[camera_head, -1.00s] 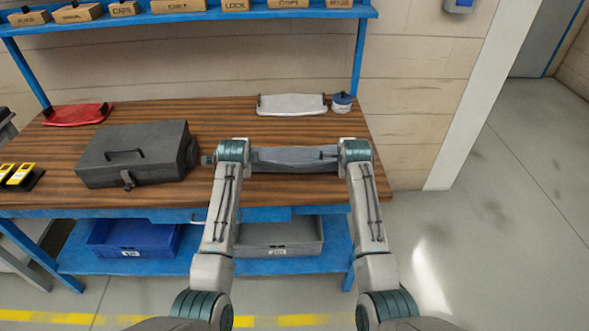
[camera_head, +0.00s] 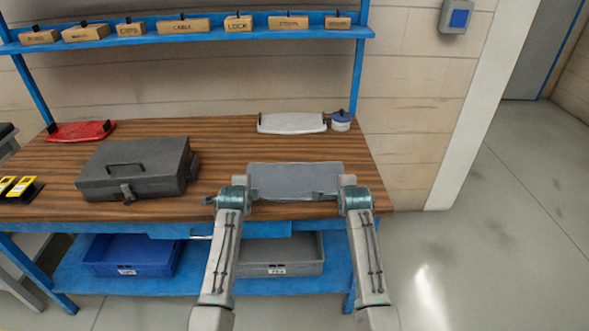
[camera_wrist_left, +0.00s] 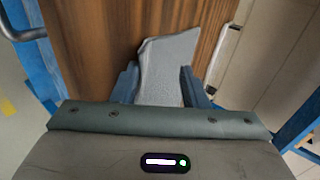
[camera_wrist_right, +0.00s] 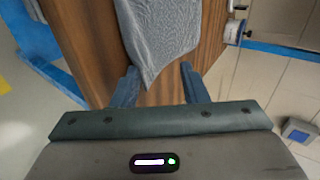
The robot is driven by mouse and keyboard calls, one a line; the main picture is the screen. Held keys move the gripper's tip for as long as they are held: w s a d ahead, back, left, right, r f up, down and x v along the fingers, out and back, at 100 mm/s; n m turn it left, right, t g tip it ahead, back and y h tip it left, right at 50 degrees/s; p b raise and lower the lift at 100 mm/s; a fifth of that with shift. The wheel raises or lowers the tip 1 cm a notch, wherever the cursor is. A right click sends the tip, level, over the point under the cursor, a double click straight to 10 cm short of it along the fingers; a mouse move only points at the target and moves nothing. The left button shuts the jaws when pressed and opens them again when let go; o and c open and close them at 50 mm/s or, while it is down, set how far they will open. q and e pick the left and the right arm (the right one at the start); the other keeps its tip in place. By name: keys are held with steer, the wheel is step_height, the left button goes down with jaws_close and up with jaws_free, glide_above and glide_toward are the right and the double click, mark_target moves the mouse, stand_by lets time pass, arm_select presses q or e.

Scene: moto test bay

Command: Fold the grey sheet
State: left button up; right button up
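The grey sheet (camera_head: 295,178) lies at the front right of the wooden bench, between my two grippers. Its upper part looks flat, and its near edge is a little uneven. My left gripper (camera_head: 240,190) is at its left side. In the left wrist view the fingers (camera_wrist_left: 160,85) are apart, with part of the sheet (camera_wrist_left: 168,62) between them. My right gripper (camera_head: 348,186) is at its right side. In the right wrist view the fingers (camera_wrist_right: 158,82) are wide apart, and a tapering corner of the sheet (camera_wrist_right: 158,35) reaches between them. The fingertips are hidden in the head view.
A grey toolbox (camera_head: 138,170) stands left of the sheet on the bench (camera_head: 225,150). A white tray-like item (camera_head: 291,123) and a white-and-blue tub (camera_head: 341,122) are behind it. A red item (camera_head: 80,131) lies back left. A shelf of labelled boxes (camera_head: 183,26) hangs above.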

arm_select(q)
steer(key=s+r, duration=0.6)
steer(key=r, duration=0.3)
arm_select(e)
steer(key=s+r, duration=0.6)
steer(key=r, duration=0.3)
arm_select(q)
steer(key=shift+d+f, duration=0.1)
steer(key=shift+f, duration=0.05)
arm_select(e)
steer(key=shift+a+f, duration=0.1)
steer(key=shift+f, duration=0.05)
